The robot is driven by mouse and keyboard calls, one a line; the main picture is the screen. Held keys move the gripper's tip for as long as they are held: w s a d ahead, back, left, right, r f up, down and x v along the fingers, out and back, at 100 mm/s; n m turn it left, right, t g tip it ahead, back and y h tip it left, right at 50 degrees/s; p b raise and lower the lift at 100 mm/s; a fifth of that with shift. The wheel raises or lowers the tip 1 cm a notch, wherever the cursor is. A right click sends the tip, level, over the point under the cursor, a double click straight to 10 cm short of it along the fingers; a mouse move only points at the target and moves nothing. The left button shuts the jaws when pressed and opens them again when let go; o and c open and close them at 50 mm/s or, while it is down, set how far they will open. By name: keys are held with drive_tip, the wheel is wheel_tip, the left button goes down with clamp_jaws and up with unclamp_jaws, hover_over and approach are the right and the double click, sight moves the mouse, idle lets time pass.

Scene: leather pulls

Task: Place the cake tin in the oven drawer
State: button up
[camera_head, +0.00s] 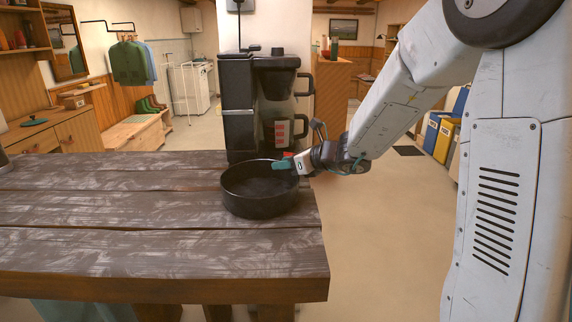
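The cake tin (256,202) is a round, dark, open tin. It sits upright on the wooden table near its right end. My gripper (284,164) reaches in from the right, with a teal fingertip at the tin's back right rim. Only one finger shows clearly, so I cannot tell whether the fingers are open or closed on the rim. No oven drawer can be made out in this view.
A black coffee maker (262,105) stands right behind the tin, close to my gripper. The table (120,240) is clear left of the tin. Open floor (385,235) lies right of the table. Yellow and blue bins (442,138) stand farther back.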

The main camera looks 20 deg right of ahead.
drive_tip(key=v, duration=1.2)
drive_tip(key=s+a+n+g, duration=0.7)
drive_tip(key=s+a+n, duration=0.5)
drive_tip(key=s+n, duration=0.4)
drive_tip(key=s+d+n+g+h, duration=0.1)
drive_tip(key=s+n+g+h, duration=0.1)
drive_tip(key=s+n, duration=0.5)
drive_tip(key=shift+s+d+f+h, duration=0.2)
drive_tip(key=shift+s+f+h, duration=0.3)
drive_tip(key=shift+s, duration=0.4)
drive_tip(key=shift+o, duration=0.6)
drive_tip(key=s+d+n+h, duration=0.4)
drive_tip(key=s+d+n, duration=0.1)
drive_tip(key=s+n, duration=0.1)
drive_tip(key=shift+d+f+n+g, duration=0.15)
drive_tip(key=shift+n+g, duration=0.15)
drive_tip(key=shift+s+d+h, duration=0.15)
drive_tip(key=shift+h, duration=0.15)
